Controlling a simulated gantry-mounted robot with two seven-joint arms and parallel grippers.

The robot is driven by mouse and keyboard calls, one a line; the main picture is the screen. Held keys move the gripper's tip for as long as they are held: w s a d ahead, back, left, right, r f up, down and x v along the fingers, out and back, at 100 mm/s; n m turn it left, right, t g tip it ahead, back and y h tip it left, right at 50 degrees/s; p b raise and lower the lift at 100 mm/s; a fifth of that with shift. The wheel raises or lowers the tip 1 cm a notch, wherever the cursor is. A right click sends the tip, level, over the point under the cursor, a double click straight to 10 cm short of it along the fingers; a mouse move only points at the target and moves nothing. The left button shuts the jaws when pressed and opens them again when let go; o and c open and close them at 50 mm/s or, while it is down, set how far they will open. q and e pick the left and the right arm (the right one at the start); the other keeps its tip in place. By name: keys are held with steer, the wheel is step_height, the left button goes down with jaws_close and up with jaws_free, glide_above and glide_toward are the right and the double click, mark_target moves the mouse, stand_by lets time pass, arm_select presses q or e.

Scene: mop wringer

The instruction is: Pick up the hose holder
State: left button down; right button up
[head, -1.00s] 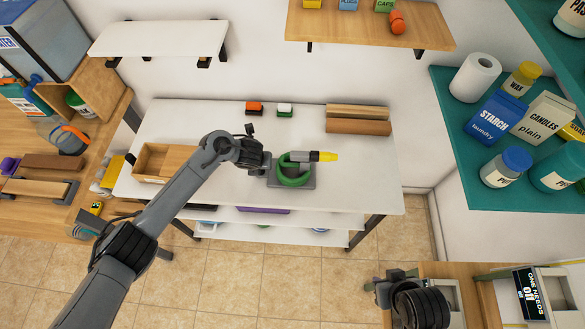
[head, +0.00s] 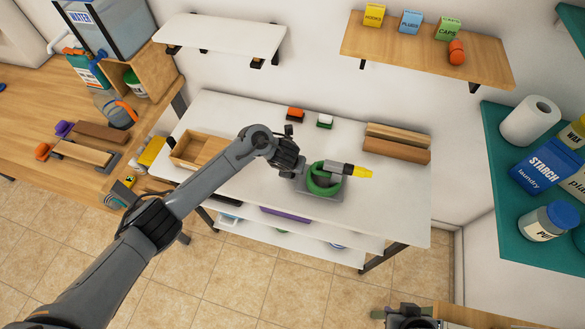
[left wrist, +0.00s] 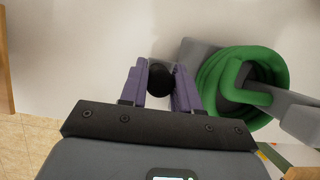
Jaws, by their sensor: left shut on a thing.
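The hose holder (head: 326,194) is a grey base with a green coiled hose (head: 322,179) and a grey nozzle with a yellow tip (head: 362,172). It is on the white table near its front edge. In the left wrist view the green coil (left wrist: 238,84) is right of my fingers. My left gripper (head: 299,172) is at the holder's left side. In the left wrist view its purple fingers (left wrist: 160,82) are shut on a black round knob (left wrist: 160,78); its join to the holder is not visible. My right arm's end (head: 410,317) is cut off at the bottom edge, its fingers unclear.
A wooden shelf (head: 425,52) hangs above. Teal shelving with bottles is at right.

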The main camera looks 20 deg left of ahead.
arm_select(q)
steer(key=shift+r, duration=0.65)
steer(key=s+d+r, duration=0.1)
steer(key=d+r, duration=0.1)
steer(key=d, duration=0.1)
steer(key=s+d+r+p, duration=0.1)
steer(key=d+r, duration=0.2)
steer(key=s+d+r+p, duration=0.1)
steer(key=d+r, duration=0.1)
steer(key=d, duration=0.1)
steer(key=shift+s+d+r, duration=0.1)
steer(key=shift+d+r, duration=0.05)
steer(key=shift+d, duration=0.25)
steer(key=shift+s+d+r+p, duration=0.25)
steer(key=shift+d+r+p, duration=0.1)
steer(key=shift+d, duration=0.35)
steer(key=shift+a, duration=0.1)
steer(key=shift+w+a, duration=0.25)
steer(key=shift+a, duration=0.5)
steer(key=shift+w+a, duration=0.25)
steer(key=shift+a, duration=0.45)
steer(key=shift+w+a+b, duration=0.4)
steer(key=shift+w+a, duration=0.05)
steer(key=shift+a, duration=0.9)
steer(key=shift+w+a+b, duration=0.35)
steer(key=shift+w+a, duration=0.15)
steer(key=shift+a, duration=0.8)
steer(key=shift+w+a+b, duration=0.4)
steer(key=shift+w+a, duration=0.05)
steer(key=shift+a, duration=0.9)
